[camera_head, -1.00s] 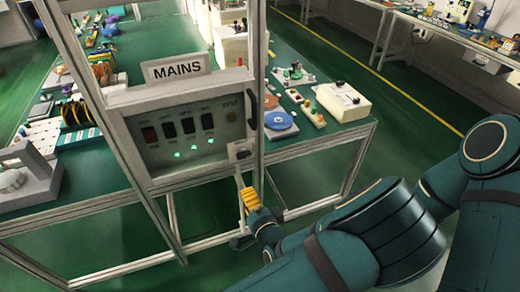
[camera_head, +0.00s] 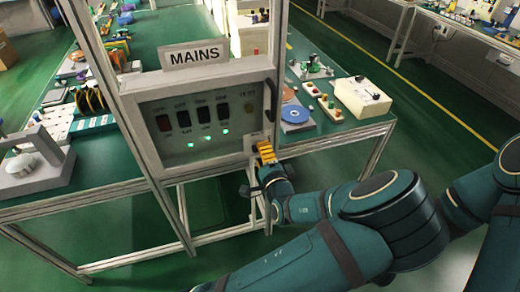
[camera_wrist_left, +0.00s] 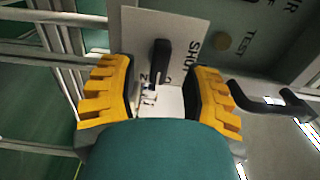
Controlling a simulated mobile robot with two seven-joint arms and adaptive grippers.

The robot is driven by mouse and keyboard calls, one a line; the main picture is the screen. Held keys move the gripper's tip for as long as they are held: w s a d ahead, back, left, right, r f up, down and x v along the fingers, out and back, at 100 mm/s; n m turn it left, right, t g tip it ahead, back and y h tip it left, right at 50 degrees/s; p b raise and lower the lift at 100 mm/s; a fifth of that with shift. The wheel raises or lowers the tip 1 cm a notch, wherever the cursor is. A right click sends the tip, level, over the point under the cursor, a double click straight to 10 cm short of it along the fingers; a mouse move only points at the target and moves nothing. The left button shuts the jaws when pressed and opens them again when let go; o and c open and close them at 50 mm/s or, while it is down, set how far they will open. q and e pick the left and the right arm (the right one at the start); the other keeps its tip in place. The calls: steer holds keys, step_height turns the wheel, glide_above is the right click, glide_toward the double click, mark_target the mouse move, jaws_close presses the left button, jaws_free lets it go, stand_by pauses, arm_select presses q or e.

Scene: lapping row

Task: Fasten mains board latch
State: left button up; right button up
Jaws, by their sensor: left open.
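The MAINS board (camera_head: 200,120) is a grey panel under a MAINS sign, mounted on a metal frame. Its latch plate (camera_head: 256,138) is at the lower right corner, partly hidden by my gripper. In the left wrist view the black latch lever (camera_wrist_left: 161,62) lies on a pale plate (camera_wrist_left: 185,30) marked "SHUT", of which part of the lettering shows. My left gripper (camera_head: 265,153) has yellow fingers. In the wrist view the left gripper (camera_wrist_left: 158,92) is open, with one finger to each side of the lever's near end; I see no contact. My right gripper is not in view.
A black handle (camera_head: 271,100) stands out from the board's right edge; it is close to my right-hand finger in the wrist view (camera_wrist_left: 268,108). A green bench (camera_head: 305,146) with a blue disc (camera_head: 295,114) stands behind. Frame posts (camera_head: 130,110) stand at both sides.

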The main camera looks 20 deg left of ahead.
arm_select(q)
steer(key=shift+x, duration=1.55)
